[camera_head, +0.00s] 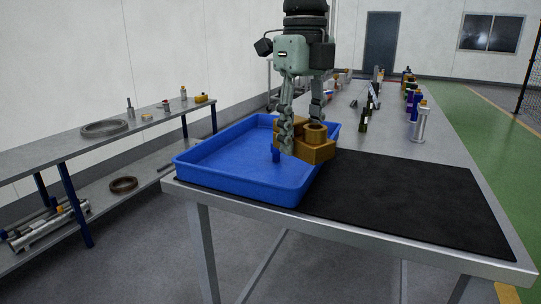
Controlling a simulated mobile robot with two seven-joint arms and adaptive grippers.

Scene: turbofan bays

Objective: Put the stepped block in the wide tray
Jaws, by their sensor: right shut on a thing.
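My right gripper (300,132) comes down from above and is shut on the block. One finger passes in front of the block and hides part of it; the other is behind it. The block overlaps the tray's right rim in the picture, and I cannot tell if it touches the tray. My left gripper is not in view.
Bottles and tools (418,122) line the table farther back. A shelf (60,148) with rings and small parts stands at left.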

